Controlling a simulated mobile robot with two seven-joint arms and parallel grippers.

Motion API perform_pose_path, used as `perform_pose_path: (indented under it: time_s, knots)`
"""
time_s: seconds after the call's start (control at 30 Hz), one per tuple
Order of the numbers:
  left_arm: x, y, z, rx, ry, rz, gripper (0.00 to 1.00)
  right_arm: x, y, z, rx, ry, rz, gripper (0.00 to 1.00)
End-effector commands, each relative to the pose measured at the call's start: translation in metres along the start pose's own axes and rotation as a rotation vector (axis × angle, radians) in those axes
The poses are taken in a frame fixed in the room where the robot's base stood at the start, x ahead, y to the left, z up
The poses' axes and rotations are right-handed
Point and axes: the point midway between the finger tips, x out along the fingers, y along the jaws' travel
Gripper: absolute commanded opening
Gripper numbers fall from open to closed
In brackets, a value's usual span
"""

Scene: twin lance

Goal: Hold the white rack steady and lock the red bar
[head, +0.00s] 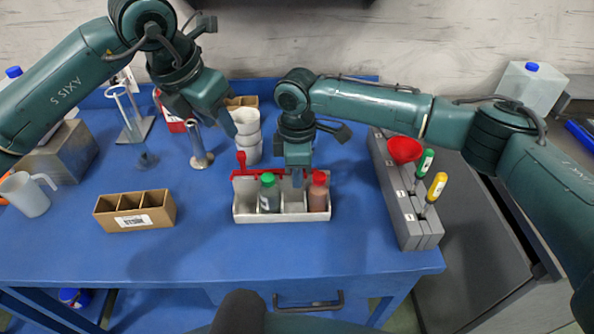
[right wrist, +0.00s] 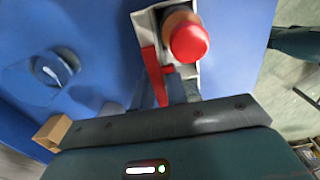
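The white rack (head: 282,217) stands on the blue table, with a green-capped bottle (head: 269,193) and a red-capped bottle (head: 318,192) in its compartments. The red bar (head: 246,173) runs along its back upper edge, with a red handle standing up at the left end. My right gripper (head: 298,180) is down at the rack's middle, by the bar. In the right wrist view the bar (right wrist: 153,72) passes close to the fingers; whether they are shut on anything is unclear. My left gripper (head: 228,127) hangs above and left of the rack, apart from it; its finger gap is hidden.
A brown divided box (head: 135,210) sits left of the rack. White cups (head: 247,130) stand behind it, near a glass cylinder (head: 199,150). A grey holder (head: 404,215) with a red funnel (head: 404,150) and screwdrivers is at right. The table in front is clear.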

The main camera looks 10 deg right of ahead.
Motion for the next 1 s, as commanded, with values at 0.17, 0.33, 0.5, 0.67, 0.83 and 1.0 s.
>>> perform_pose_path:
  time_s: [0.17, 0.33, 0.5, 0.67, 0.83, 1.0]
  knots:
    - [0.0, 0.0, 0.0, 0.0, 0.0, 0.0, 0.36, 0.0, 0.0, 0.0, 0.0, 0.0, 0.0, 0.0]
    - [0.0, 0.0, 0.0, 0.0, 0.0, -0.001, 0.33, 0.0, 0.0, 0.0, 0.0, 0.0, 0.001, 0.0]
    - [0.01, -0.008, -0.005, -0.016, -0.017, -0.072, 0.19, 0.0, 0.0, 0.0, 0.0, 0.0, 0.001, 0.0]
    - [0.032, -0.031, -0.017, -0.084, -0.083, -0.282, 0.06, 0.0, 0.0, 0.0, 0.0, 0.0, 0.001, 0.0]
    - [0.048, -0.054, -0.032, -0.229, -0.2, -0.551, 0.0, 0.0, 0.0, 0.0, 0.0, 0.0, 0.001, 0.0]
    - [0.052, -0.059, -0.049, -0.417, -0.327, -0.765, 0.0, 0.0, 0.0, 0.0, 0.001, 0.0, 0.002, 0.0]
